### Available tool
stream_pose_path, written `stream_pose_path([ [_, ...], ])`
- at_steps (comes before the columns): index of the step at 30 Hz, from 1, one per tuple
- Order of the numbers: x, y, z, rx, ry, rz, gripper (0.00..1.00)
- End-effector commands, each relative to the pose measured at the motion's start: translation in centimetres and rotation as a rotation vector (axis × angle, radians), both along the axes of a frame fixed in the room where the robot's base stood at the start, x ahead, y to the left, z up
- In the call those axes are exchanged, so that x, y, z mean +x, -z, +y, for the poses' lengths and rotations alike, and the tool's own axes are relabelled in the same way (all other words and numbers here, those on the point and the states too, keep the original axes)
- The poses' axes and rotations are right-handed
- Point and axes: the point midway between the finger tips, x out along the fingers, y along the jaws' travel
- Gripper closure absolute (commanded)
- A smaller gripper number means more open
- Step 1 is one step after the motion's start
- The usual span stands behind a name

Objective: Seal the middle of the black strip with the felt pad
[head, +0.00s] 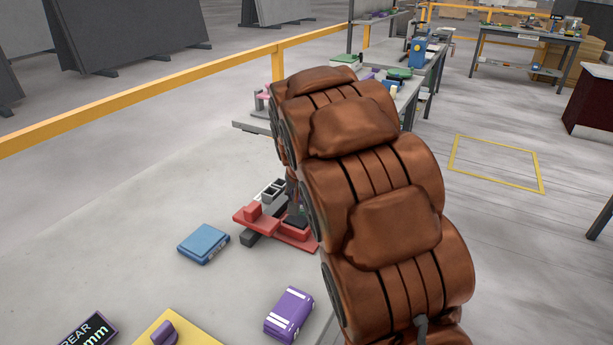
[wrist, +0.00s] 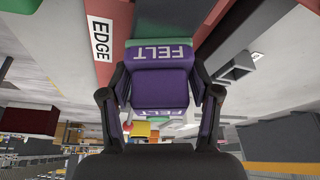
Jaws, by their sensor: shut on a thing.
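A purple felt pad (wrist: 160,72) with white "FELT" lettering sits between the fingers of my gripper (wrist: 162,92) in the wrist view. My gripper is shut on it. A green band (wrist: 160,43) lies along the pad's far edge. Beyond it is a dark grey strip-like surface (wrist: 172,12), which may be the black strip; I cannot tell whether the pad touches it. Beside it is a red part with a white "EDGE" label (wrist: 101,38). In the head view a red fixture (head: 247,219) stands on the slab, and my arm hides part of it and the pad.
On the grey slab (head: 120,240) lie a blue block (head: 203,243), a purple block with white stripes (head: 289,313), a yellow plate (head: 190,334) with a purple knob, and a black display (head: 87,331). A yellow rail (head: 130,97) runs behind. The slab's left side is clear.

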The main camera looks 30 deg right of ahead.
Motion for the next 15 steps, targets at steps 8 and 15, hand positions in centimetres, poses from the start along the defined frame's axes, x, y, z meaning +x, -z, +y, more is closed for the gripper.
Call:
stream_pose_path([
  [8,-0.3,-2.8,0.2,0.0,0.006,0.0,0.71],
  [15,-0.2,-5.0,0.3,0.0,0.005,0.0,0.71],
])
